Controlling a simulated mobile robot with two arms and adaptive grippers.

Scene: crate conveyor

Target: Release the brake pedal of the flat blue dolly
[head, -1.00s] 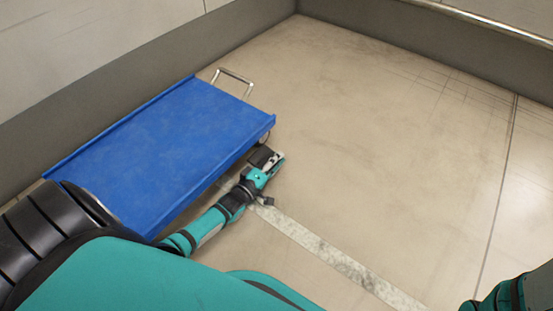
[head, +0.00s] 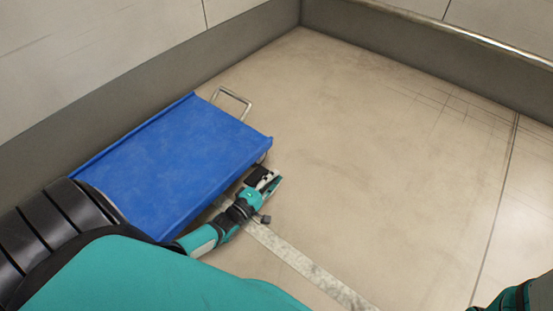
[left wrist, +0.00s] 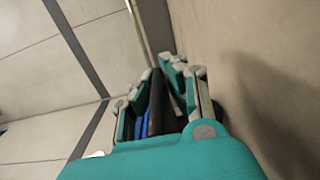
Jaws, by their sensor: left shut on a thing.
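The flat blue dolly (head: 180,160) stands on the floor at the left of the head view, along the wall. Its metal loop handle (head: 231,101) is at the far end. My left gripper (head: 267,178) is low beside the dolly's right edge, near its far right corner. In the left wrist view its fingers are closed around a dark, flat piece (left wrist: 158,102), which looks like the brake pedal. A strip of blue shows beside it in that view. The pedal's tilt cannot be made out. My right gripper is out of view.
A grey-based wall (head: 130,90) runs close behind the dolly on the left, and another wall with a metal rail (head: 470,37) stands at the back. A pale floor stripe (head: 300,259) runs from the dolly toward the lower right. The floor to the right is clear.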

